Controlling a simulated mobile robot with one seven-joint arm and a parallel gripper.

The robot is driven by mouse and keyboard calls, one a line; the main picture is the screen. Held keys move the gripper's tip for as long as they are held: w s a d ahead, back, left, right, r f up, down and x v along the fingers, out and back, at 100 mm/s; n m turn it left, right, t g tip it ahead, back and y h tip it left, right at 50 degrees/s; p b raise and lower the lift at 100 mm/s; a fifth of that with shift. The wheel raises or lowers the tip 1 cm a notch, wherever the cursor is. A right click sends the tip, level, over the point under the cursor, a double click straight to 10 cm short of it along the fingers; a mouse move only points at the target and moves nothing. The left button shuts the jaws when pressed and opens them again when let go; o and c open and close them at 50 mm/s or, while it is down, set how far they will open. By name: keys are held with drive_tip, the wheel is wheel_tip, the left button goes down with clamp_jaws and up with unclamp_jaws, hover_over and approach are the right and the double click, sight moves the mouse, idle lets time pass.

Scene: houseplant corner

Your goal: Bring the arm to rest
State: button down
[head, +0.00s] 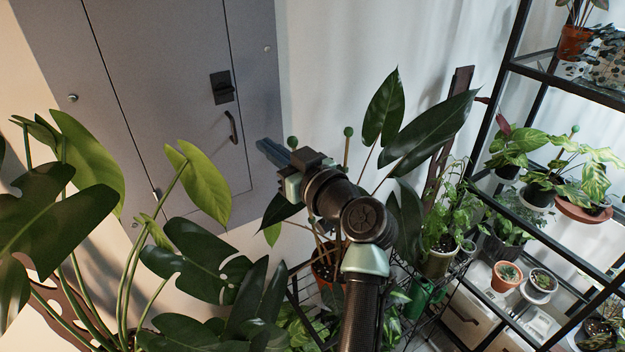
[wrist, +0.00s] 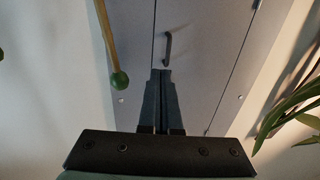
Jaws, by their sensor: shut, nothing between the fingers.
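My gripper (head: 271,149) reaches out from my arm in the middle of the head view, toward the grey cabinet door (head: 160,110). Its two dark fingers lie together, shut and empty. In the wrist view the shut gripper (wrist: 161,75) points toward the same grey door and a dark door handle (wrist: 167,48). The fingertips look apart from the handle, but the exact distance cannot be told.
Large-leaved plants (head: 75,230) fill the lower left. A potted plant (head: 328,262) with long dark leaves stands behind my arm. A green-tipped stake (wrist: 119,80) is close to my gripper's left. A black shelf (head: 500,110) with several pots stands right.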

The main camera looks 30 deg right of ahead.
drive_tip(key=shift+s+d+b, duration=0.65)
drive_tip(key=shift+s+b, duration=0.45)
drive_tip(key=shift+s, duration=2.25)
drive_tip(key=a+r+t+h, duration=0.1)
drive_tip(key=a+r+t, duration=0.1)
drive_tip(key=a+r, duration=0.5)
drive_tip(key=a+r+t+h, duration=0.15)
drive_tip(key=a+r, duration=0.35)
drive_tip(key=r, duration=0.5)
drive_tip(key=s+a+r+m+t, duration=0.1)
drive_tip(key=s+a+r+t, duration=0.2)
drive_tip(key=s+r, duration=0.3)
drive_tip(key=s+a+r+t, duration=0.3)
drive_tip(key=s+a+r, duration=0.3)
drive_tip(key=s+r, duration=0.1)
drive_tip(key=shift+s+a+r+m, duration=0.3)
drive_tip(key=shift+r+m, duration=0.1)
drive_tip(key=shift+r, duration=0.2)
